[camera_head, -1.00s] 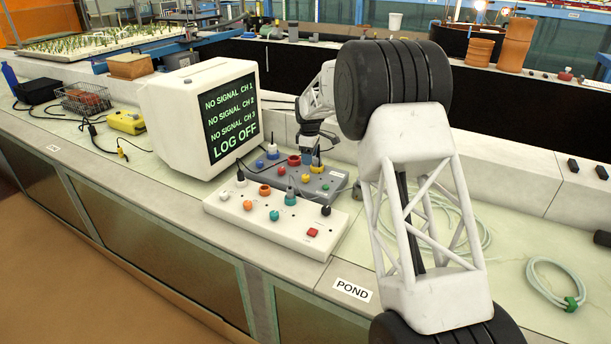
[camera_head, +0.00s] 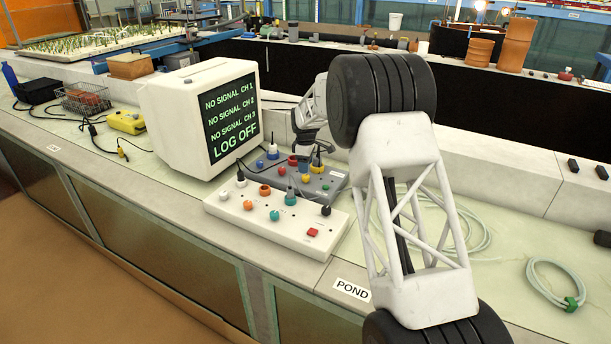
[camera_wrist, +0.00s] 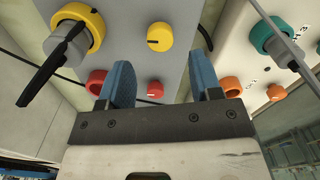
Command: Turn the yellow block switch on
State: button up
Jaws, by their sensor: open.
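In the wrist view, a round yellow knob (camera_wrist: 160,37) with a short dark mark sits on the grey panel (camera_wrist: 150,62). It also shows in the head view (camera_head: 305,178). My gripper (camera_wrist: 163,78) has two blue fingers, apart and empty, and the yellow knob appears just beyond the gap between them. In the head view, my gripper (camera_head: 304,143) hangs above the back of the grey panel, its fingertips hard to make out. A separate yellow block (camera_head: 127,122) with a cable lies left of the monitor, far from my gripper; no switch on it can be made out.
A yellow socket ring (camera_wrist: 78,28) with a grey plug and black lead is left of the knob. A red knob (camera_wrist: 155,90) and red ring (camera_wrist: 97,82) are close to the fingers. A white panel (camera_head: 240,213) with knobs lies in front; a monitor (camera_head: 200,120) stands left.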

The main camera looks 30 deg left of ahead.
aim_at(306, 176)
jog(key=shift+f, duration=2.55)
jog(key=c, duration=0.9)
